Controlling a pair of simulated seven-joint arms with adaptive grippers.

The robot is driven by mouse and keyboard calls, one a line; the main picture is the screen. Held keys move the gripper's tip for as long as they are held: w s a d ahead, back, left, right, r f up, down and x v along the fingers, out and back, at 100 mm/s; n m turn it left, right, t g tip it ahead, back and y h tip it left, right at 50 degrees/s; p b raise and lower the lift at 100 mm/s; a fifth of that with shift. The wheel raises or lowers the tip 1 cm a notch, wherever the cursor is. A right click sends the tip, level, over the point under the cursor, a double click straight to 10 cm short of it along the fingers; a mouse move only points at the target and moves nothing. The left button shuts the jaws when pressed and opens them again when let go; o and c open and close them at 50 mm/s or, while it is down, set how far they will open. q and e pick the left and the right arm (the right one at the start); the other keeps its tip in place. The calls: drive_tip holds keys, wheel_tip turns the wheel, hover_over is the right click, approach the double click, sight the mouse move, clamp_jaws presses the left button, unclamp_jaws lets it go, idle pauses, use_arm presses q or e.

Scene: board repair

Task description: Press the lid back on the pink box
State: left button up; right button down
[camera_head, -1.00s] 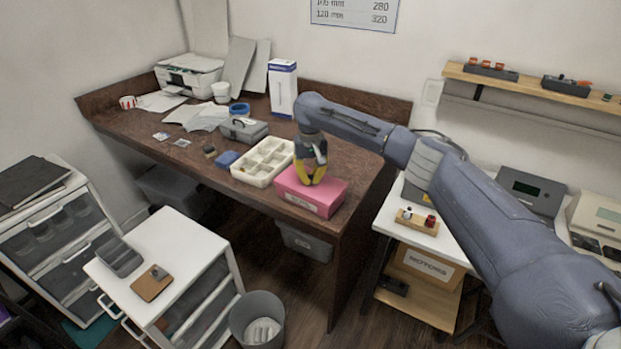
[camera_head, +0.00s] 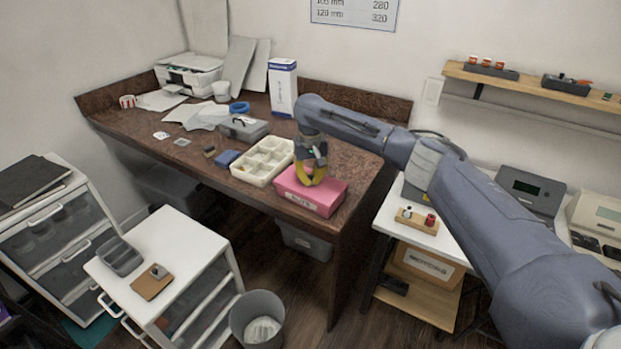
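The pink box (camera_head: 325,204) sits near the front right edge of the brown desk, with a label on its front. Its pink top looks level, but I cannot tell how firmly the lid sits on it. My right gripper (camera_head: 312,182) points straight down with its yellow fingers at the top of the box. The fingertips look close together and appear to touch the lid. I cannot make out any gap between them. My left gripper is not in view.
A white compartment tray (camera_head: 265,162) stands directly left of the box. A grey toolbox (camera_head: 243,129) and a tall white carton (camera_head: 283,88) are behind. A blue block (camera_head: 226,159) lies left of the tray. The front edge of the desk (camera_head: 262,203) is close to the box.

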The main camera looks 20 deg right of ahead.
drive_tip(key=shift+f, duration=0.45)
idle(0.3)
drive_tip(key=c, duration=2.1)
unclamp_jaws()
drive_tip(key=o, duration=1.2)
drive_tip(key=shift+c, duration=0.2)
drive_tip(key=shift+f, duration=0.1)
drive_tip(key=shift+r, duration=3.55)
